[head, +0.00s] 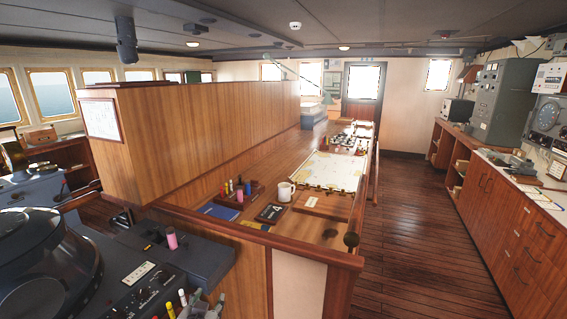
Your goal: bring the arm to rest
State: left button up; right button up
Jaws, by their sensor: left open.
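My left gripper (207,304) shows at the bottom edge of the head view, left of centre, as small grey fingers cut off by the frame. It is open, and I see nothing between its fingers. It is close to several pens with coloured caps (183,298) at the console's near edge; I cannot tell whether it touches them. Most of the left arm is out of view. My right gripper is not in view.
A dark console (150,270) with a pink cylinder (171,238) fills the lower left. Beyond it, a wooden chart table (318,228) bears a white mug (286,191), a chart (330,170) and a pen tray. Wooden cabinets (510,225) line the right; the plank floor (420,240) between is clear.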

pick_arm(q)
jog(key=s+a+f+g+h, duration=0.1)
jog(key=s+f+g, duration=0.4)
jog(key=s, duration=0.5)
jog(key=s+f+g, duration=0.4)
jog(key=s+f, duration=0.1)
jog(key=s, duration=0.6)
notch_tip(320, 180, down, 34)
jog(key=s+g, duration=0.1)
jog(key=s, duration=0.2)
jog(key=s+a+f, duration=0.2)
jog(key=s+f, duration=0.7)
jog(key=s, duration=0.2)
jog(key=s+a+f+g, duration=0.1)
jog(key=s+a+f, duration=0.1)
jog(key=s+f, duration=0.8)
jog(key=shift+s+a+f+g, duration=0.2)
jog(key=shift+s+f+g, duration=0.1)
jog(key=shift+s, duration=0.15)
